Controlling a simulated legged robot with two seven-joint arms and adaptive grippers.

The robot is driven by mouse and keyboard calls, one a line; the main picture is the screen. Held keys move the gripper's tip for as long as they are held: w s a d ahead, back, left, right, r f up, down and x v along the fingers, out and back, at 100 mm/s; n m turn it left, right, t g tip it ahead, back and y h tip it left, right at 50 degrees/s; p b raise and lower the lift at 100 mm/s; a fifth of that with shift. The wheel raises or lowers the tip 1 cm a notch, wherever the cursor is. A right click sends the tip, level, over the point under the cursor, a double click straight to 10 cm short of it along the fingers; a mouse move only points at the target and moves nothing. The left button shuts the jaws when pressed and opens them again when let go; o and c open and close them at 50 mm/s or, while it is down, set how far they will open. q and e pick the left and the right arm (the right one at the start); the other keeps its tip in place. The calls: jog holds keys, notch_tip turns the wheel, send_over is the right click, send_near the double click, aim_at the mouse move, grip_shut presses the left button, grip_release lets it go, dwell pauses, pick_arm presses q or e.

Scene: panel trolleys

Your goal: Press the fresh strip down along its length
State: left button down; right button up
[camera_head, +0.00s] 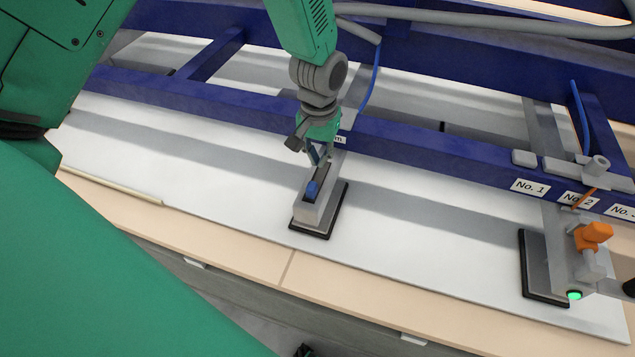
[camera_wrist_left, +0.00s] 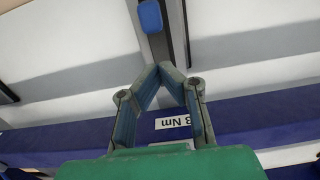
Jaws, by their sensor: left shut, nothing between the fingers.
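A thin pale cream strip (camera_head: 110,186) lies along the front left edge of the white panel (camera_head: 420,215) in the head view. It ends about a quarter of the way across the picture; whether it is pressed flat cannot be told. My left gripper (camera_head: 319,158) is well to the right of it, over a grey suction pad block with a blue knob (camera_head: 312,190). In the left wrist view my left gripper (camera_wrist_left: 166,68) has its fingertips together with nothing between them. The blue knob (camera_wrist_left: 150,16) is beyond the tips, apart from them in that view. My right gripper is not in view.
A blue frame (camera_head: 420,147) crosses behind the panel, with labels such as No. 1 (camera_head: 530,187). A second suction pad (camera_head: 540,265) with an orange handle (camera_head: 594,234) and green light stands at right. A beige ledge (camera_head: 240,250) runs along the front.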

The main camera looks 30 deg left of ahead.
aim_at(318, 180)
pick_arm(q)
jog(key=shift+f+b, duration=1.35)
jog(key=shift+f, duration=1.25)
jog(key=shift+f, duration=0.25)
jog(key=shift+r+p, duration=1.3)
jog(key=shift+r, duration=0.25)
notch_tip(318, 180, up, 4)
jog(key=p, duration=0.4)
jog(key=shift+r, duration=0.1)
jog(key=shift+s+f, duration=0.1)
jog(key=shift+f, duration=0.1)
